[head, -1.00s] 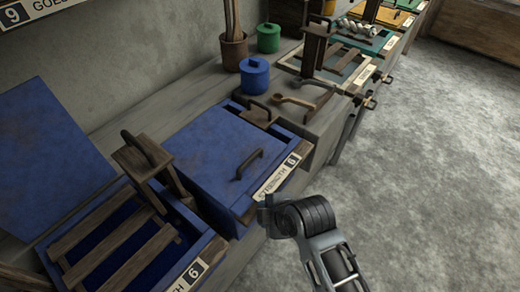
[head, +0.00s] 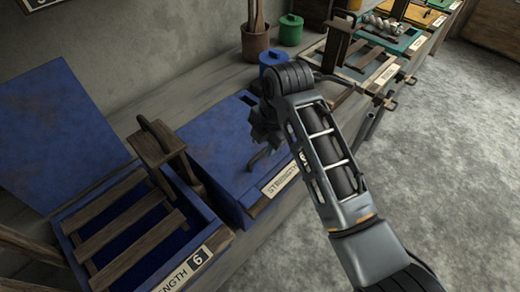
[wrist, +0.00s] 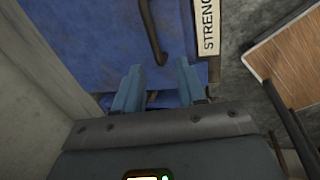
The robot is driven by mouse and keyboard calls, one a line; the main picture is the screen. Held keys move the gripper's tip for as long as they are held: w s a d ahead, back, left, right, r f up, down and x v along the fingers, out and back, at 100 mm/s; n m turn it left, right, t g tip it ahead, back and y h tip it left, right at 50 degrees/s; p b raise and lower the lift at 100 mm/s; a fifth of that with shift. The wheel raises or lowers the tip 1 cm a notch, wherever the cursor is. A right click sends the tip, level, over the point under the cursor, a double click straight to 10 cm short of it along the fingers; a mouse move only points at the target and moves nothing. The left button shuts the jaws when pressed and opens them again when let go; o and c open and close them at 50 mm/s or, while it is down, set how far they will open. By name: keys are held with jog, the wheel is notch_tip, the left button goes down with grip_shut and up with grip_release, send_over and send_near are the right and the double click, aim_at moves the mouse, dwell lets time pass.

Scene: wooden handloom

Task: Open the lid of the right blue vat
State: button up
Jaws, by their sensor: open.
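The right blue vat (head: 228,200) stands right of an open blue vat, with its flat blue lid (head: 215,148) closed. A dark curved handle (head: 258,158) sits on the lid near the label side, partly hidden by my arm. My gripper (head: 265,128) is over the lid in the head view, its fingers mostly hidden. In the wrist view my gripper (wrist: 160,85) is open and empty, with two blue-grey fingers over the lid (wrist: 95,45). The handle (wrist: 152,32) lies ahead of the fingertips there, apart from them.
The left blue vat (head: 215,238) is open, with wooden slats inside and its lid (head: 55,135) leaning behind. A wooden block with a handle (head: 158,150) stands between the vats. Blue and green canisters (head: 290,30) stand behind. The floor at right is clear.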

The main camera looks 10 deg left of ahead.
aim_at(259, 155)
jog(key=shift+n, duration=0.4)
jog(key=shift+w+x, duration=0.2)
jog(key=shift+x, duration=1.4)
jog(key=shift+w+x, duration=0.2)
jog(key=shift+x, duration=1.35)
jog(key=shift+a, duration=0.15)
jog(key=shift+c, duration=0.5)
grip_shut()
